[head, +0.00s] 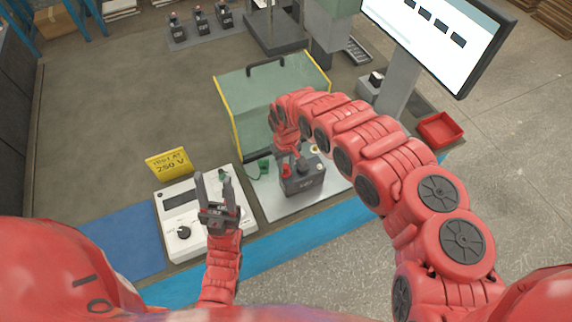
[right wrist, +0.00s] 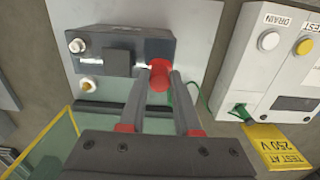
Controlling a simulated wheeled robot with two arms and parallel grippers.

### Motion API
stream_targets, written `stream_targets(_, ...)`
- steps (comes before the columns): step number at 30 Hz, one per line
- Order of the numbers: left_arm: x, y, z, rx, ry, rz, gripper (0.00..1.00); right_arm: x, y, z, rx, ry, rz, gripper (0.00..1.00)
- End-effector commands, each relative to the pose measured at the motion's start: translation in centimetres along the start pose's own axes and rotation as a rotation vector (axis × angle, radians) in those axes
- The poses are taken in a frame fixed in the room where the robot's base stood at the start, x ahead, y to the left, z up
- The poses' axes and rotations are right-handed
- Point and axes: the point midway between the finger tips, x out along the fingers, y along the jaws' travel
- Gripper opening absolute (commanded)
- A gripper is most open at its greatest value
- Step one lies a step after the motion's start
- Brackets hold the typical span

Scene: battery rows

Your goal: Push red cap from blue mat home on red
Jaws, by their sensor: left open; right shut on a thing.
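The red cap (right wrist: 159,74) is between the fingertips of my right gripper (right wrist: 160,80), which is shut on it. In the head view the red cap (head: 286,171) is at the left terminal end of the dark battery (head: 303,181), with my right gripper (head: 290,158) above it. The battery (right wrist: 120,45) also shows in the right wrist view, with a bare metal terminal at its other end. The cap touches or overlaps the battery's end; how far down it sits is hidden. My left gripper (head: 217,190) is open and empty over the tester. The blue mat (head: 118,245) looks bare.
The white tester (head: 180,221) stands left of the grey plate (head: 270,205). A yellow sign (head: 168,163) is behind it. A clear guard with yellow edges (head: 232,115) stands behind the battery. A red tray (head: 440,130) is at the right. Several batteries (head: 200,20) stand far back.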

Motion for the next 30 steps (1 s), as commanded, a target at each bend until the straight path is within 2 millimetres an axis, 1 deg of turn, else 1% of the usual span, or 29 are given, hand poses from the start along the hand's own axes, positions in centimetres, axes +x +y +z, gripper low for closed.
stream_targets(30,-0.73,0.04,0.13,0.0,0.0,0.0,0.5,0.93,-0.01,0.01,0.0,0.0,0.0,0.0)
